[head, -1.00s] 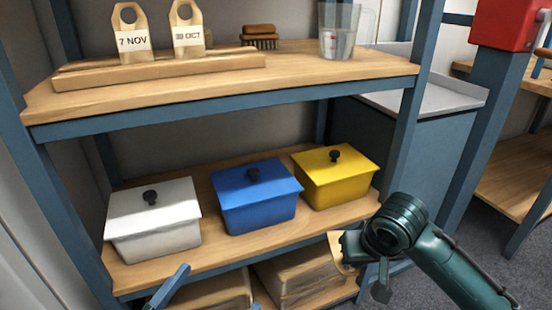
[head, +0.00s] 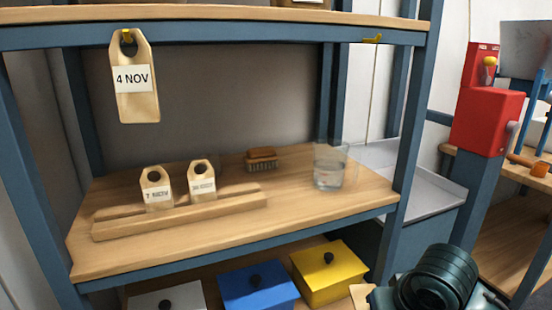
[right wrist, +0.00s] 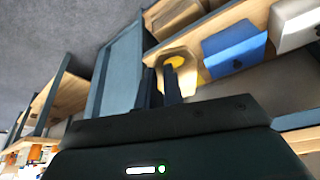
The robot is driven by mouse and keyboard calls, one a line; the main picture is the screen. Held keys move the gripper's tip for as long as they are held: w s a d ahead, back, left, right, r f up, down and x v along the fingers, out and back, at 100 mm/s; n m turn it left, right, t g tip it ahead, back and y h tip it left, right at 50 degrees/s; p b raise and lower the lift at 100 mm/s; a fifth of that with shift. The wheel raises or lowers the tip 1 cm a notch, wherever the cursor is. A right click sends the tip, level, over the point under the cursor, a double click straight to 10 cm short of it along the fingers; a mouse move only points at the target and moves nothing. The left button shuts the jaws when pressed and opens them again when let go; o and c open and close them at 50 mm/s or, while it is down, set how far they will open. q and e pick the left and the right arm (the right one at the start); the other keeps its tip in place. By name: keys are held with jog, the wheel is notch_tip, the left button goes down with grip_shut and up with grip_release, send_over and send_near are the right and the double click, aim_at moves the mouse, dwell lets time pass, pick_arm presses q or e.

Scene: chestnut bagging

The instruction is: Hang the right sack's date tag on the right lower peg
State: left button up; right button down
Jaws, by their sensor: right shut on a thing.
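My right gripper (right wrist: 162,82) is shut on a pale wooden tag (right wrist: 186,54), whose hole shows yellow through it. A corner of this tag (head: 360,294) shows at the bottom of the head view beside my dark green wrist; its print is hidden. The right lower peg (head: 372,39) is a small yellow hook on the blue front beam of the upper shelf, at the right, and it is empty. A tag reading 4 NOV (head: 136,95) hangs from the left yellow peg (head: 127,36). My left gripper is out of view.
Two tags, 7 NOV (head: 157,190) and a blurred one (head: 203,180), stand in a wooden rack (head: 180,213). A brush (head: 262,158) and a clear jug (head: 330,168) are behind. White, blue (head: 258,287) and yellow (head: 328,272) boxes sit below. A blue post (head: 405,120) stands right of the peg.

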pick_arm(q)
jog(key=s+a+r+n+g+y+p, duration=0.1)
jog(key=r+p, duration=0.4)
jog(key=p, duration=0.9)
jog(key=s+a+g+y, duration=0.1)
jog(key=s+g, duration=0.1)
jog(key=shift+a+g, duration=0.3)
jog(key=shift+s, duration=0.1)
